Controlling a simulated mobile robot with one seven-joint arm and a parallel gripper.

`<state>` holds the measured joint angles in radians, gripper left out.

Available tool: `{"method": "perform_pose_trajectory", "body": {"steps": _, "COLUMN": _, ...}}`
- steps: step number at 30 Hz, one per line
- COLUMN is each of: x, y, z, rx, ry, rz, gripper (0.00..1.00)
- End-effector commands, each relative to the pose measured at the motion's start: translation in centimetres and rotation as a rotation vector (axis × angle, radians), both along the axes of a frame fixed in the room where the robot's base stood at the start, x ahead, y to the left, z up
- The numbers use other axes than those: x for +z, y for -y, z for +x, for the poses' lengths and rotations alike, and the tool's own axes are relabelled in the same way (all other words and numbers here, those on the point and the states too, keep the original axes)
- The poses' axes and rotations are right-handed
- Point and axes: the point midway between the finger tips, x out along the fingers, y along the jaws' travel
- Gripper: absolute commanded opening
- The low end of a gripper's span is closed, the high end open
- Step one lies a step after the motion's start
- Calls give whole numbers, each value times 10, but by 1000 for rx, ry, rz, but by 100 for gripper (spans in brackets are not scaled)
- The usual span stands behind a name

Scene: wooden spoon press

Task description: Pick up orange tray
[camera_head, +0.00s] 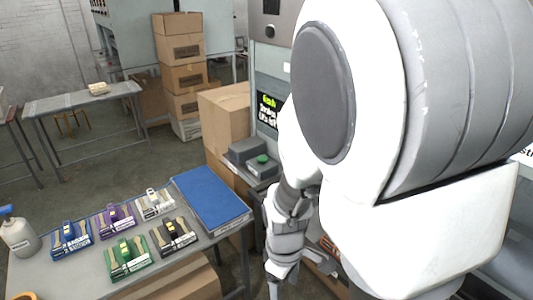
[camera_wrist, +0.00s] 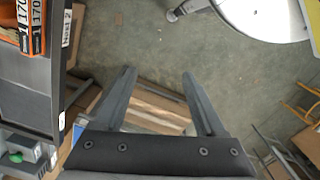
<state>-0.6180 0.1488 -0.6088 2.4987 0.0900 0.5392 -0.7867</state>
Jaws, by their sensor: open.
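No orange tray shows clearly in either view. Several small trays in other colours sit on the grey table (camera_head: 70,278): a blue tray (camera_head: 71,240), a purple tray (camera_head: 117,221), a white tray (camera_head: 155,204), a green tray (camera_head: 129,259) and a black tray (camera_head: 174,237). My gripper (camera_wrist: 158,73) is open, with nothing between its fingers, above the floor. In the head view, my arm hangs to the right of the table and hides much of the right side.
A blue mat (camera_head: 211,198) covers the table's right end. A white bottle (camera_head: 18,236) and a partly cut-off orange object (camera_head: 22,296) are at its left. Orange-and-black boxes (camera_wrist: 31,25) stand on a dark shelf in the wrist view. Cardboard boxes (camera_head: 226,118) stand behind.

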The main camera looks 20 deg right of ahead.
Motion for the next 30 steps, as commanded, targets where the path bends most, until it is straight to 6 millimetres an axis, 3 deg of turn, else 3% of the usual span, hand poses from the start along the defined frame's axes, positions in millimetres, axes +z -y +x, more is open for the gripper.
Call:
{"method": "perform_pose_trajectory", "body": {"steps": 1, "x": -22, "y": 6, "z": -3, "rx": 53, "ry": -32, "rz": -47, "gripper": 72}}
{"method": "perform_pose_trajectory", "body": {"steps": 6, "x": -64, "y": 33, "z": -6, "rx": 231, "ry": -98, "rz": -203, "gripper": 72}}
{"method": "perform_pose_trajectory", "body": {"steps": 13, "x": -91, "y": 81, "z": 2, "rx": 499, "ry": -171, "rz": -465, "gripper": 72}}
{"method": "perform_pose_trajectory", "body": {"steps": 17, "x": -88, "y": 105, "z": 17, "rx": 661, "ry": -206, "rz": -638, "gripper": 72}}
{"method": "perform_pose_trajectory", "body": {"steps": 21, "x": -71, "y": 124, "z": 40, "rx": 830, "ry": -240, "rz": -837, "gripper": 72}}
{"method": "perform_pose_trajectory", "body": {"steps": 30, "x": -26, "y": 126, "z": 80, "rx": 1057, "ry": -283, "rz": -1136, "gripper": 72}}
